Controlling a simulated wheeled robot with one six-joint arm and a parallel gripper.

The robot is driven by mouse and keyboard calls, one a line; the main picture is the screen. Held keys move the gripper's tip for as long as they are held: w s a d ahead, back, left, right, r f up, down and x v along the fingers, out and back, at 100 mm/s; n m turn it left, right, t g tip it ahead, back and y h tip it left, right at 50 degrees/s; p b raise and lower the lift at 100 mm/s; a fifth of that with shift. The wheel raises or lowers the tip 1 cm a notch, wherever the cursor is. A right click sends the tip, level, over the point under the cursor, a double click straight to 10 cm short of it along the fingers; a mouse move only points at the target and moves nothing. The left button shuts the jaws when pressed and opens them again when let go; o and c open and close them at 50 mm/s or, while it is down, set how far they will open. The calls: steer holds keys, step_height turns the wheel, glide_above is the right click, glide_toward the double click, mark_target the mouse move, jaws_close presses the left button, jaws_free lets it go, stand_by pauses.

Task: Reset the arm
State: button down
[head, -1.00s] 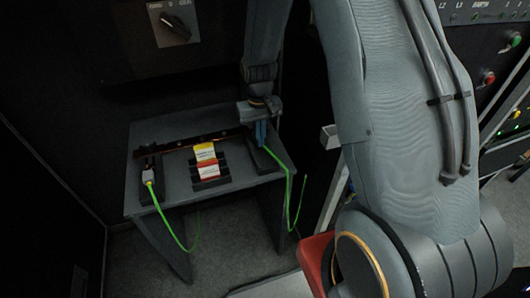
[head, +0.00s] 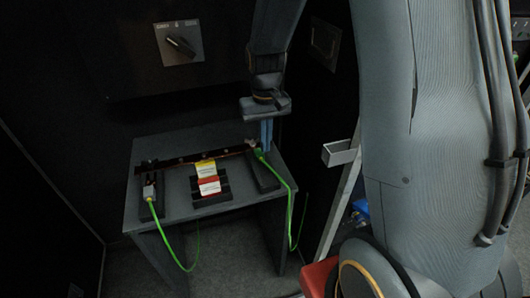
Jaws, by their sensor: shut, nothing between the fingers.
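My gripper (head: 266,146) hangs from my arm at the upper middle of the head view, its blue fingers pointing down. It is shut and holds nothing. Its fingertips are above the right end of a small dark table (head: 160,131), close to the end of a green cable (head: 288,184). I cannot tell whether the fingers touch that end.
A rotary switch panel (head: 180,43) is on the back wall.

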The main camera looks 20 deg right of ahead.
steer(key=shift+s+r, duration=0.1)
steer(key=shift+r, duration=0.3)
steer(key=s+r+t, duration=0.1)
steer(key=s+r, duration=0.2)
steer(key=s, duration=1.1)
steer(key=shift+b, duration=0.45)
steer(key=c, duration=2.5)
jaws_free()
